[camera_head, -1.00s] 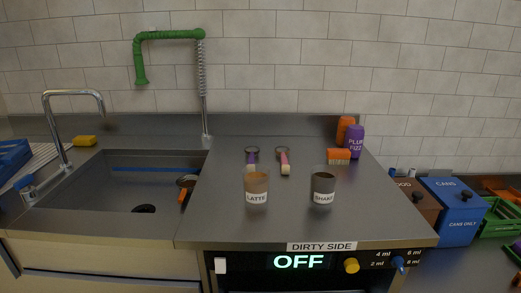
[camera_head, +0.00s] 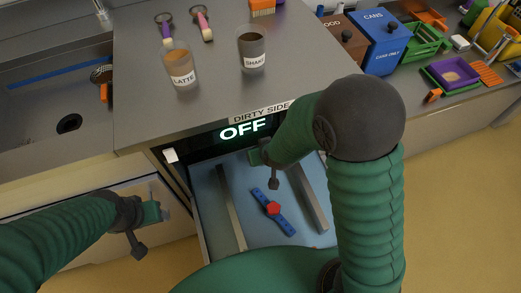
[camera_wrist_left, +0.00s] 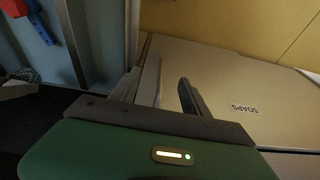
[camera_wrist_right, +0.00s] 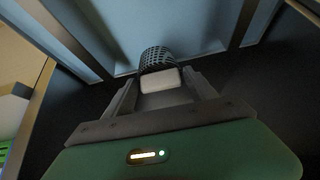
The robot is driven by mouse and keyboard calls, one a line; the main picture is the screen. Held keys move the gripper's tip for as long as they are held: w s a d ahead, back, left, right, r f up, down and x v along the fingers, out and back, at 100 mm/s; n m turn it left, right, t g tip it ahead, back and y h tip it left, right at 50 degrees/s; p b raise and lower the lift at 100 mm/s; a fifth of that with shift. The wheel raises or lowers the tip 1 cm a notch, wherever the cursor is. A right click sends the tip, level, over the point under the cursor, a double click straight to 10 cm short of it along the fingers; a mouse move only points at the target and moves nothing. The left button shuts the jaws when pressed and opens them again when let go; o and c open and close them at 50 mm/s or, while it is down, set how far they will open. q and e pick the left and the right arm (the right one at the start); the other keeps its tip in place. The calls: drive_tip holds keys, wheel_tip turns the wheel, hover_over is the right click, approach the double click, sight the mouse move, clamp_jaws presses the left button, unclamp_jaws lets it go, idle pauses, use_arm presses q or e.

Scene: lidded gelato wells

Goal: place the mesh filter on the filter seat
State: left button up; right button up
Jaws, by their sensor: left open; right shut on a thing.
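The mesh filter (camera_wrist_right: 157,57) is a dark perforated cylinder with a pale grip block, seen in the right wrist view. My right gripper (camera_wrist_right: 160,88) is shut on that block, with the cylinder pointing away from me. In the head view my right gripper (camera_head: 265,158) is at the front opening under the OFF panel, above the blue-grey tub (camera_head: 228,185); the filter is hidden there. A blue spray arm with a red hub (camera_head: 273,208) lies in the tub. I cannot make out the filter seat. My left gripper (camera_head: 152,212) is open and empty, left of the tub; it also shows in the left wrist view (camera_wrist_left: 170,90).
Two metal rails (camera_head: 229,205) run along the tub. The counter above holds a LATTE cup (camera_head: 178,62), a SHAKE cup (camera_head: 251,50) and two handled tools. A cabinet front labelled SOAPS (camera_wrist_left: 225,85) faces my left gripper. The sink is at the left.

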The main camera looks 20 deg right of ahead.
drive_tip(key=a+f+b, duration=0.1)
drive_tip(key=f+b, duration=0.1)
drive_tip(key=a+f+b, duration=0.1)
drive_tip(key=f, duration=0.1)
drive_tip(key=shift+a+b, duration=0.35)
drive_tip(key=f+b, duration=0.1)
drive_tip(key=d+f, duration=0.1)
drive_tip(key=f+b, duration=0.1)
drive_tip(key=shift+d+f+b, duration=0.3)
drive_tip(key=shift+f, duration=0.05)
drive_tip(key=shift+a+r, duration=0.1)
drive_tip(key=shift+a, duration=0.4)
drive_tip(key=shift+d+f, duration=0.3)
use_arm(q)
wheel_tip(320, 180, down, 7)
drive_tip(key=a, duration=0.1)
drive_tip(key=shift+a+r, duration=0.15)
drive_tip(key=shift+a, duration=0.1)
use_arm(e)
drive_tip(key=shift+f, duration=0.1)
drive_tip(key=o, duration=1)
drive_tip(key=shift+a, duration=0.15)
use_arm(q)
drive_tip(key=shift+a, duration=0.1)
use_arm(e)
drive_tip(key=shift+o, duration=0.2)
